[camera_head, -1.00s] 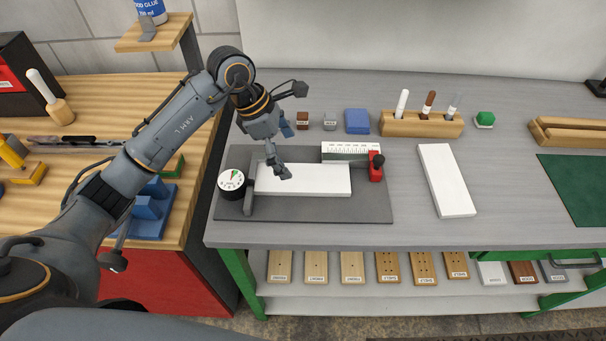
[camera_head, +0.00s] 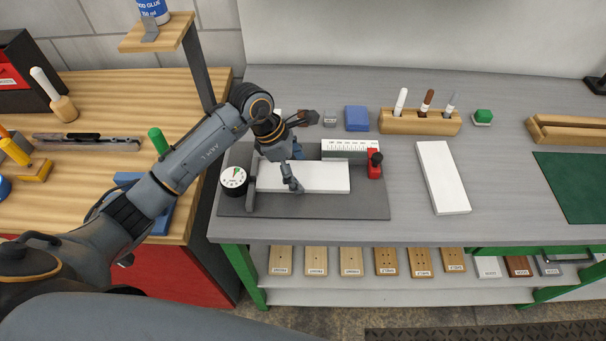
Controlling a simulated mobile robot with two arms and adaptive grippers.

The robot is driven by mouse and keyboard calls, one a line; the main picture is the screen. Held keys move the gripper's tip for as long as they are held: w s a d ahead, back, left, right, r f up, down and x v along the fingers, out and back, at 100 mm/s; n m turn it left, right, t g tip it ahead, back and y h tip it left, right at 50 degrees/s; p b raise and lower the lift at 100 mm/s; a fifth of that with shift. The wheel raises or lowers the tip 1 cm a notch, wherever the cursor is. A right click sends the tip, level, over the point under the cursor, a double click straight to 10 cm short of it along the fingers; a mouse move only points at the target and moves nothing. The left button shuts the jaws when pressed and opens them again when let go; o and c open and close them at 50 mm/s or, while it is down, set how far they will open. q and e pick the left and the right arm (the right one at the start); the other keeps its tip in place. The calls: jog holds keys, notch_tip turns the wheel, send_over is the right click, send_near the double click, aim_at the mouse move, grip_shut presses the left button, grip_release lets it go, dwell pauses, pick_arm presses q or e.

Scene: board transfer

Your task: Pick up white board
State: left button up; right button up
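One white board (camera_head: 325,180) lies flat in a dark grey fixture (camera_head: 300,206), between a round dial gauge and a red clamp. A second white board (camera_head: 443,178) lies flat on the bench to the right. My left gripper (camera_head: 302,153) is open, its fingers spread wide, over the left part of the board in the fixture. One fingertip appears over that board; I cannot tell whether it touches. The gripper hides part of the board's far edge. My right gripper is not in view.
The dial gauge (camera_head: 233,178) and red clamp (camera_head: 375,166) stand beside the board. A white scale block (camera_head: 350,147) is behind it. A blue block (camera_head: 357,118) and a wooden marker holder (camera_head: 420,122) stand farther back. Bench between the fixture and second board is clear.

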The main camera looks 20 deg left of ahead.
aim_at(298, 174)
pick_arm(q)
jog(key=c, duration=0.8)
jog(key=shift+o, duration=0.2)
jog(key=shift+w+r+p, duration=0.1)
jog(key=shift+r+p, duration=0.2)
jog(key=shift+r, duration=0.3)
notch_tip(298, 174, up, 3)
jog(key=shift+f+p, duration=0.15)
jog(key=shift+p, duration=0.45)
jog(key=s+a+r+p, duration=0.3)
jog(key=s+r, duration=0.6)
jog(key=s, duration=0.4)
jog(key=shift+s+a+p, duration=0.3)
jog(key=shift+s+p, duration=0.05)
jog(key=shift+p, duration=0.15)
